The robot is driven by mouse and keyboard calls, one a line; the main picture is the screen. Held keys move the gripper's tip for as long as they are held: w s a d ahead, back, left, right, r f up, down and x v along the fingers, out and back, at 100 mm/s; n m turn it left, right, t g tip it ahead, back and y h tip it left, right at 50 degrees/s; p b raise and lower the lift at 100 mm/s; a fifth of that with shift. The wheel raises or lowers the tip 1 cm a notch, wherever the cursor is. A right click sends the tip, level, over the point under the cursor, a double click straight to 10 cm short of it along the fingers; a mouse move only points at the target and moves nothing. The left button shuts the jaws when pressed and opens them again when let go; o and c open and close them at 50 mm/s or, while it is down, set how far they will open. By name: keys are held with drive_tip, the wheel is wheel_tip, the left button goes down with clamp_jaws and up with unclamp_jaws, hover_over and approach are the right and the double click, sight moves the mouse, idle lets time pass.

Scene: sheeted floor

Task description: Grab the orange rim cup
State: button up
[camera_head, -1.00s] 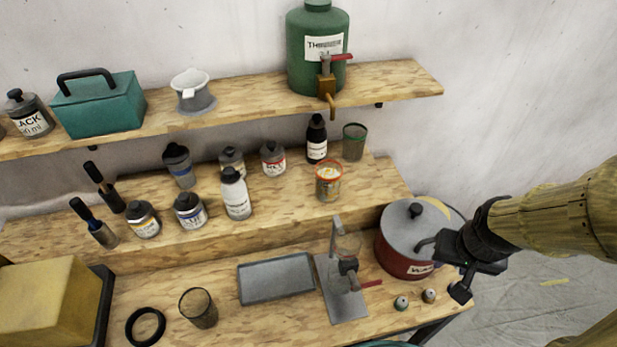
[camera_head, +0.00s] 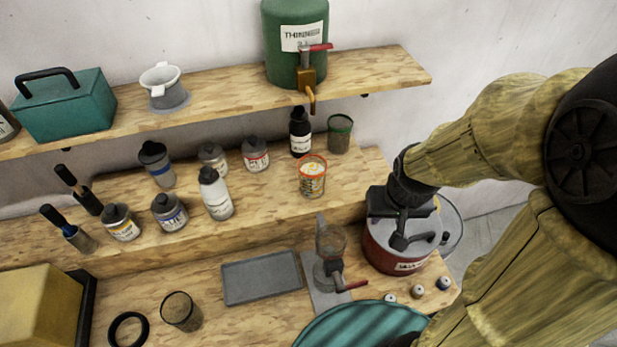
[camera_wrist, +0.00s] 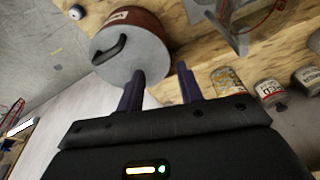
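The orange rim cup (camera_head: 312,177) is a clear cup with an orange rim and yellowish-orange contents. It stands upright on the raised middle step of the bench in the head view. In the wrist view a cup with yellow markings (camera_wrist: 228,82) shows just right of the right finger, and it looks like the same cup. My gripper (camera_head: 385,222) is to the right of the cup, in front of and above the red pot. In the wrist view its two dark fingers (camera_wrist: 158,88) are apart with nothing between them.
The red pot with grey lid (camera_head: 397,245) is below my gripper. A green rim cup (camera_head: 340,134) and black bottle (camera_head: 300,132) stand behind the orange rim cup. A stand with a red lever (camera_head: 330,255) is in front. The upper shelf (camera_head: 380,75) overhangs behind.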

drive_tip(key=shift+o, duration=0.4)
drive_tip(key=o, duration=0.4)
drive_tip(key=shift+a, duration=0.1)
drive_tip(key=shift+c, duration=0.2)
drive_tip(key=o, duration=0.7)
drive_tip(key=shift+w+a+f+t+y+b, duration=0.15)
drive_tip(key=shift+w+a+f+t, duration=0.05)
drive_tip(key=shift+w+a, duration=0.4)
drive_tip(key=shift+w+a+f+t+y+b, duration=0.15)
drive_tip(key=shift+w+a+t, duration=0.05)
drive_tip(key=shift+w+a, duration=0.35)
drive_tip(key=m+t+b, duration=0.3)
drive_tip(key=t+b, duration=0.1)
drive_tip(key=t, duration=0.2)
approach(301, 177)
drive_tip(key=x, duration=0.4)
drive_tip(key=shift+w+a+f, duration=0.1)
drive_tip(key=s+a+m+t+h+b, duration=0.1)
drive_tip(key=s+h, duration=0.1)
drive_tip(key=s, duration=0.1)
drive_tip(key=s+a+m+t+h+b, duration=0.1)
drive_tip(key=s+a+t+h, duration=0.1)
drive_tip(key=h, duration=0.1)
drive_tip(key=s+a+t+h+b, duration=0.1)
drive_tip(key=s+a+h, duration=0.1)
drive_tip(key=s+h, duration=0.1)
drive_tip(key=shift+s+a+f+m, duration=0.15)
drive_tip(key=shift+s+f+m, duration=0.2)
drive_tip(key=shift+m, duration=0.05)
